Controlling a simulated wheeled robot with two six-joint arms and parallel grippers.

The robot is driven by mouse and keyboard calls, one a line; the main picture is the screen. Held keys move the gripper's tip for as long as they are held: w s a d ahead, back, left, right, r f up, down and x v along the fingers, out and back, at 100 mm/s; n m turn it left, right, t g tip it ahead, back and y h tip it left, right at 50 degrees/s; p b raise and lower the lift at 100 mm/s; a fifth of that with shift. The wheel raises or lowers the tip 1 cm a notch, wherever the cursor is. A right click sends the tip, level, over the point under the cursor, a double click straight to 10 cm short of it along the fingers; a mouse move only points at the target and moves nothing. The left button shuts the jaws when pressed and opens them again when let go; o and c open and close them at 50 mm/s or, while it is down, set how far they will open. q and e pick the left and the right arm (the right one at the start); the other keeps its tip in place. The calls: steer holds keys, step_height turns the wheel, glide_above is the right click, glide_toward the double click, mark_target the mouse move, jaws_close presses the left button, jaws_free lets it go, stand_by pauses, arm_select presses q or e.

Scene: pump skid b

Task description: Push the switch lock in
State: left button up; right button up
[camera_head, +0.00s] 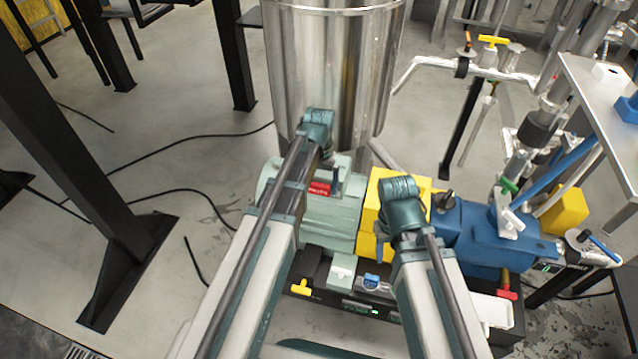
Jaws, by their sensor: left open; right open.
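I cannot tell for certain which part is the switch lock. A small blue-faced fitting (371,281) sits on the front of the dark skid base, between my two arms. A small red block with white marking (319,188) sits on the pale green motor (335,215). My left gripper (332,165) is open above the motor, close to the red block in the picture; its fingers are small and partly hidden by my wrist. My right gripper (380,248) is open in front of the yellow guard (410,182), mostly hidden by my wrist. Neither visibly holds anything.
A steel tank (330,60) stands behind the motor. A blue pump (465,235) is at the right, with a green-handled valve (509,186) and pipes. A yellow handle (300,288) is at the base's front left. A black post (75,160) and floor cables lie left.

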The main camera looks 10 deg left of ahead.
mark_target(320, 184)
arm_select(q)
step_height(320, 184, up, 14)
steer(key=p, duration=1.3)
steer(key=shift+f, duration=0.15)
steer(key=s+d+m+y, duration=0.1)
steer(key=s+d+m, duration=0.1)
steer(key=s+d, duration=0.5)
steer(key=s+d+m, duration=0.1)
steer(key=s+d, duration=0.1)
steer(key=s, duration=0.8)
step_height(320, 184, up, 17)
steer(key=p, duration=1.7)
steer(key=shift+s+d+f, duration=0.2)
steer(key=shift+s+d, duration=0.15)
steer(key=shift+d, duration=0.05)
